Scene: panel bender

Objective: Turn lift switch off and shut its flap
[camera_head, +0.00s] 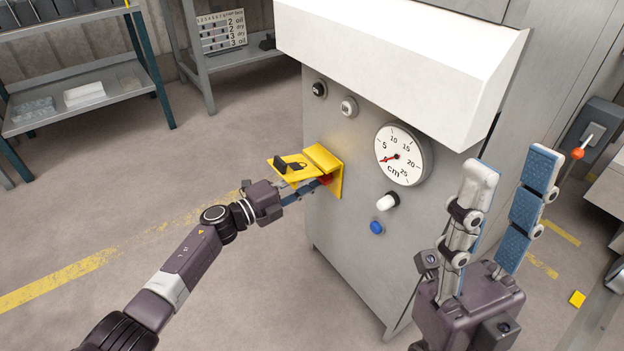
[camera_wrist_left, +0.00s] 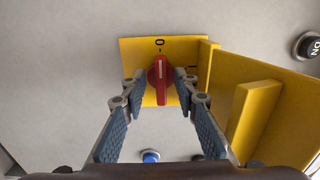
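The lift switch is a red knob (camera_wrist_left: 160,82) on a yellow plate (camera_wrist_left: 134,50), on the front of the grey machine. In the left wrist view its handle lines up with the 0 mark. The yellow flap (camera_wrist_left: 290,103) stands open, sticking out from the plate; it also shows in the head view (camera_head: 321,158). My left gripper (camera_wrist_left: 160,86) has a finger on each side of the knob, spread wider than the handle; I see no clear contact. In the head view the flap partly hides its fingers. My right gripper (camera_head: 510,172) is open and empty, in front of the machine's right side.
The machine front carries a round cm gauge (camera_head: 403,155), a black-and-white knob (camera_head: 388,201), a blue button (camera_head: 377,227) and two upper buttons. A white hood (camera_head: 400,55) juts out above them. A shelf (camera_head: 85,110) stands at the back left. Floor at left is clear.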

